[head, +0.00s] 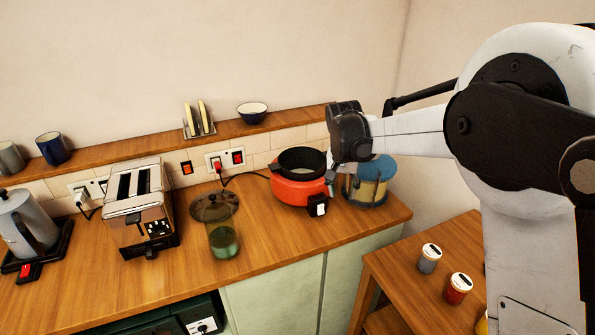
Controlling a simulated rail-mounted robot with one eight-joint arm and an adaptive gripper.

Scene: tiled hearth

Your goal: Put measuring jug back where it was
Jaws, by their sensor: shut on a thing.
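My gripper (335,176) is low over the right side of the red cooker (297,192), between it and the blue-lidded canister (369,190). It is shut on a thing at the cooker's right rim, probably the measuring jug. The fingers and wrist hide most of that thing, so its shape and any gap to the cooker cannot be told. The cooker has a dark, open pot rim (303,155).
A toaster (137,205) and a kettle (25,222) stand at the left. A lower table (395,266) with small jars is at right. The counter front (285,234) before the cooker is clear.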

